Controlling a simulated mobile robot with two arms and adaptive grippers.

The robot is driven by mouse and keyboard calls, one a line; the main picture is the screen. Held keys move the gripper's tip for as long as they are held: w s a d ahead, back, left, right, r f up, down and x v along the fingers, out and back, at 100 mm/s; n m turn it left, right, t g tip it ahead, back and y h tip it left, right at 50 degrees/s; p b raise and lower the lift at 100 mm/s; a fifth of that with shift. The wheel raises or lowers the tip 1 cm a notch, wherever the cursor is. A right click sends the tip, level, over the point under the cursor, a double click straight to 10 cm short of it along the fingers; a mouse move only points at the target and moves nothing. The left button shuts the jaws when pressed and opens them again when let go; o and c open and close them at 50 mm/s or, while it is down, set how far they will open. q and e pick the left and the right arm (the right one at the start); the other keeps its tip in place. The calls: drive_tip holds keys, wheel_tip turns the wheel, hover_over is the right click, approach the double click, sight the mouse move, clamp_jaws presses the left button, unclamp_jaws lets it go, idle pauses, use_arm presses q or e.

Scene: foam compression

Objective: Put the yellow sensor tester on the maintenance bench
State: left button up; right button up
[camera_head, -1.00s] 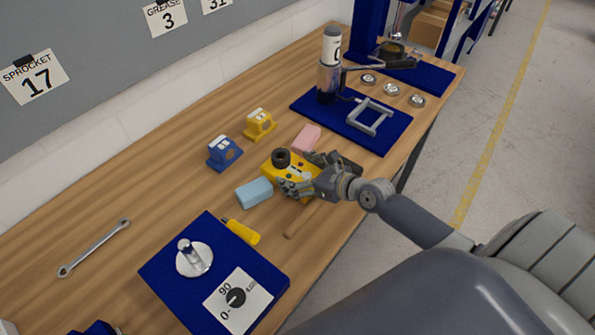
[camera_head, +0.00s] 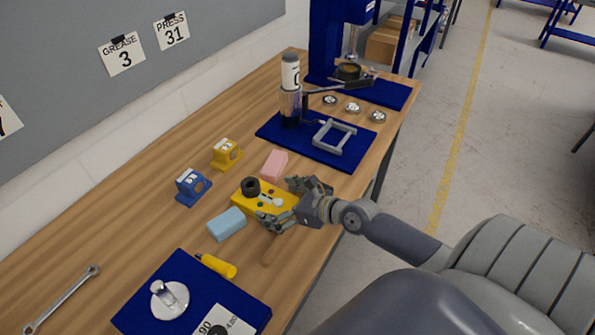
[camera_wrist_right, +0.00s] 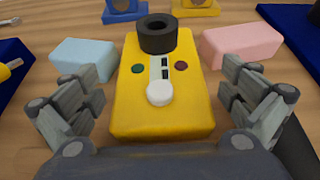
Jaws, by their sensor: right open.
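The yellow sensor tester (camera_head: 262,198) lies flat on the wooden maintenance bench (camera_head: 125,210), near its right edge. It has a black ring (camera_wrist_right: 157,34) at its far end, a white knob, and a green and a red button. My right gripper (camera_head: 288,206) is at the tester's near end. In the right wrist view the open fingers (camera_wrist_right: 165,105) stand on either side of the tester, with a visible gap on both sides. My left gripper is not in view.
A light blue block (camera_head: 227,223) and a pink block (camera_head: 274,165) flank the tester. A yellow-handled tool (camera_head: 217,266) lies nearby. Blue (camera_head: 191,187) and yellow (camera_head: 226,154) devices stand behind. A press on a blue mat (camera_head: 269,127) is further back.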

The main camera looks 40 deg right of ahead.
drive_tip(key=v, duration=0.8)
drive_tip(key=shift+s+f+b, duration=0.1)
drive_tip(key=shift+b, duration=0.3)
drive_tip(key=shift+s+d+r, duration=0.2)
drive_tip(key=shift+s+r, duration=0.15)
drive_tip(key=shift+s, duration=0.1)
